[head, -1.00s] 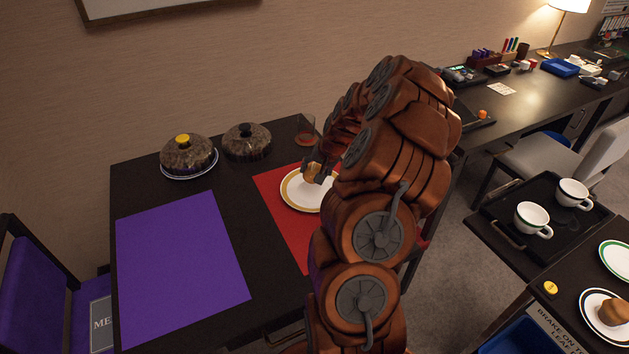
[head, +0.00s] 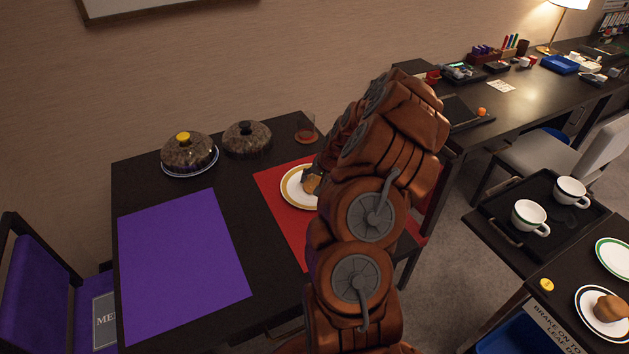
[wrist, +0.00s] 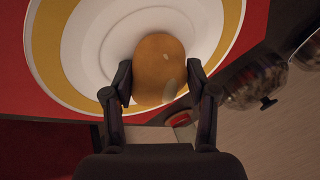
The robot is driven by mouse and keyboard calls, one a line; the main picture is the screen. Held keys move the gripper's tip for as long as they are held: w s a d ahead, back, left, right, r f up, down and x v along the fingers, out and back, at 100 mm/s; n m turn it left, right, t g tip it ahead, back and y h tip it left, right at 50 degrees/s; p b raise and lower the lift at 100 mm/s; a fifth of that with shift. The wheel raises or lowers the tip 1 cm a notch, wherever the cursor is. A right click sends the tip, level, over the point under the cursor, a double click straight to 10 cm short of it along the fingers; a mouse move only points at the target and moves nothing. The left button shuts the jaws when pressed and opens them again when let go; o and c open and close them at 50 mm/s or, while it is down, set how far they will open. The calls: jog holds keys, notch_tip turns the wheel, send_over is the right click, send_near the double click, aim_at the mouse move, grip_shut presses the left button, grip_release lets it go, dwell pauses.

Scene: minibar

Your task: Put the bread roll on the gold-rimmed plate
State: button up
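The bread roll (head: 313,184) is a small golden-brown bun at the gold-rimmed plate (head: 284,190). In the wrist view the roll (wrist: 160,62) sits between my two dark fingertips, which appear to touch its sides. My gripper (wrist: 160,82) looks shut on it. The white plate with its wide gold band (wrist: 46,45) lies under and beyond the roll in that view. Whether the roll touches the plate cannot be told. The plate rests on a red mat (head: 285,218). My arm hides the plate's right part in the head view.
Two domed dishes (head: 188,150) (head: 247,139) and a glass (head: 305,128) stand at the table's back. A purple mat (head: 182,260) is bare. At right are a tray (head: 500,222) with two cups and a plate (head: 583,318) bearing another roll.

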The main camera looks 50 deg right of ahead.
jog(key=o, duration=0.4)
jog(key=shift+r, duration=0.2)
jog(key=b+v, duration=0.3)
jog(key=v, duration=0.9)
jog(key=s+a+r+n+g+y, duration=0.1)
jog(key=a+r+n+g, duration=0.15)
jog(key=a, duration=1.05)
jog(key=s+a+r+n+g+y, duration=0.15)
jog(key=a+r+n, duration=0.25)
jog(key=a, duration=0.8)
jog(key=s+a+n+g, duration=0.1)
jog(key=s+a, duration=0.3)
jog(key=s, duration=0.3)
jog(key=s+a+r+n+g+h, duration=0.1)
jog(key=s+a, duration=0.3)
jog(key=s, duration=0.4)
jog(key=s+a+n+g+h, duration=0.1)
jog(key=s+a+n, duration=0.1)
jog(key=s+a, duration=0.3)
jog(key=shift+s+a+r+n+h, duration=0.1)
jog(key=shift+s+r+n+h, duration=0.1)
jog(key=shift+s, duration=0.5)
jog(key=shift+s+r+n+h, duration=0.1)
jog(key=shift+s+r+n, duration=0.05)
jog(key=shift+s, duration=0.6)
jog(key=shift+r+p, duration=0.1)
jog(key=shift+p, duration=0.25)
